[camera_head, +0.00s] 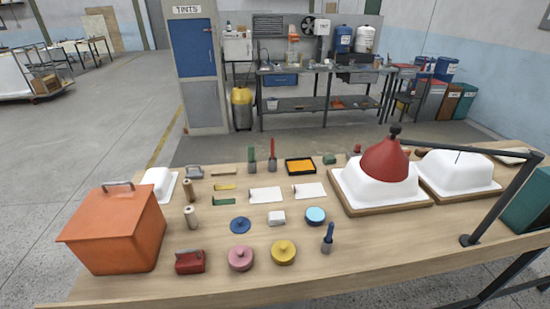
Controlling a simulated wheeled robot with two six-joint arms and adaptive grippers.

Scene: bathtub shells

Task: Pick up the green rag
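A small green folded item (329,159), which looks like the green rag, lies on the far side of the wooden workbench (350,262). It is just right of a black-rimmed tray with orange content (300,166) and left of the white tub shell under a red cone. It is too small to make out its weave or folds. A flat green-and-white strip (223,202) lies further left on the bench. Neither of my grippers shows in this view.
A large orange lidded box (115,229) stands at the bench's left. White tub shells (380,188) on wooden bases fill the right, with a red cone (387,160) and a dark jointed arm (455,146) above. Tins, brushes and white sheets lie mid-bench. The front edge is mostly clear.

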